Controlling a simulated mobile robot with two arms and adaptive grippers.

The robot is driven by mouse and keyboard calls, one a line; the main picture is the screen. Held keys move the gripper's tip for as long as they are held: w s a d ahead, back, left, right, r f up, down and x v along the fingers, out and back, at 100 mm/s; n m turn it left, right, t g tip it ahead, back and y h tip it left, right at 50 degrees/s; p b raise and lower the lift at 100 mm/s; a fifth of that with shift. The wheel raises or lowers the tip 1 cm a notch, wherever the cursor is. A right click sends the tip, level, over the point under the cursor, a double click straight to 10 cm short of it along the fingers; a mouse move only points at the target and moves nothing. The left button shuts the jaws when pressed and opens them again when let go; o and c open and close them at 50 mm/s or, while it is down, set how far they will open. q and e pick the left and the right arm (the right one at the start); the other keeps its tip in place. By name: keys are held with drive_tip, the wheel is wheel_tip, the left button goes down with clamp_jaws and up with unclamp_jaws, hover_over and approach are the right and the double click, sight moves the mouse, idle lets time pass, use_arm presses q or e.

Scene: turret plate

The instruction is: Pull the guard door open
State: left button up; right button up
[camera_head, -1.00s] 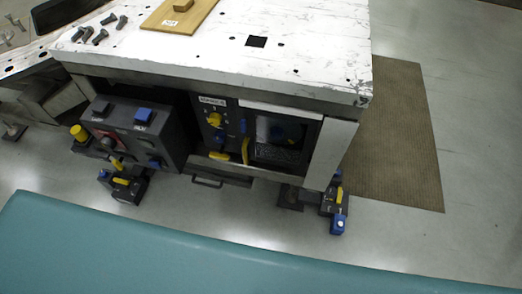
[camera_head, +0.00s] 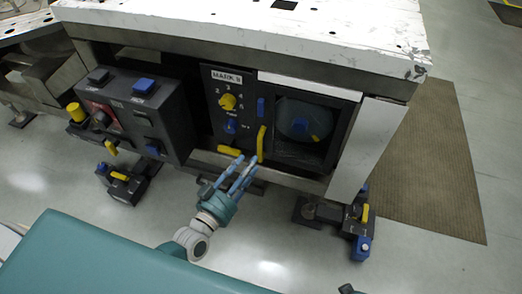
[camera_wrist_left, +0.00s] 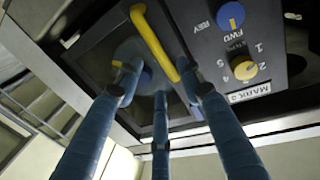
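The guard door (camera_head: 318,153) is a dark-framed clear panel in the front of the machine, and it looks shut. Its upright yellow handle (camera_head: 261,143) is on the door's left side. In the left wrist view the handle (camera_wrist_left: 154,42) is a yellow bar just beyond the fingers. My left gripper (camera_head: 238,170) has its blue fingers spread, below and left of the handle, pointing up toward it. The left wrist view shows the fingers (camera_wrist_left: 158,82) apart with nothing clearly held; contact with the handle cannot be told. My right gripper does not clearly show.
A dark control box (camera_head: 142,115) juts out further left. The white tabletop (camera_head: 230,28) overhangs above. A brown mat (camera_head: 440,170) lies at right.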

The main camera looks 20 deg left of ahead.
sight(260, 149)
use_arm(q)
drive_tip(key=b+x, duration=0.1)
drive_tip(key=x, duration=0.6)
drive_tip(key=shift+w+f, duration=0.1)
drive_tip(key=shift+w, duration=0.15)
drive_tip(key=shift+w+d, duration=0.2)
drive_tip(key=shift+w, duration=0.35)
use_arm(e)
drive_tip(key=r, duration=0.1)
drive_tip(key=w+r, duration=0.1)
drive_tip(key=r, duration=0.2)
drive_tip(key=shift+w+a, duration=0.1)
drive_tip(key=shift+w, duration=0.15)
use_arm(q)
clamp_jaws()
